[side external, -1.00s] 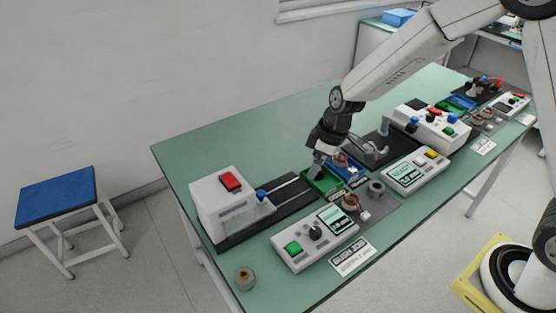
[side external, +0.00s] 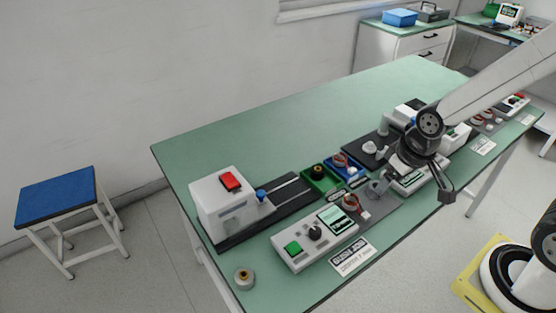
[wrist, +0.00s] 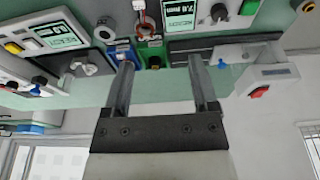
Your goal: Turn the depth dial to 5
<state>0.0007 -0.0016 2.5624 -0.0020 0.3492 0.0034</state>
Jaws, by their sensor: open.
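A black dial (side external: 315,233) sits on a pale control box (side external: 290,262) at the front left of the bench, between a green button (side external: 293,248) and a small screen (side external: 336,219). Its pointer setting is too small to read. In the wrist view a screen (wrist: 210,12) seems to show 7.0 mm, with a dark knob (wrist: 248,7) beside it at the top edge. My gripper (side external: 379,180) is above the bench, right of and apart from the dial, near a grey ring part. In the wrist view its two fingers (wrist: 160,68) are apart with nothing between them.
A white press with a red button (side external: 230,181) stands behind the dial box. A green tray (side external: 320,180) and a blue tray (side external: 347,168) lie between it and my gripper. A printed card (side external: 352,256) lies in front. The bench's back left is clear.

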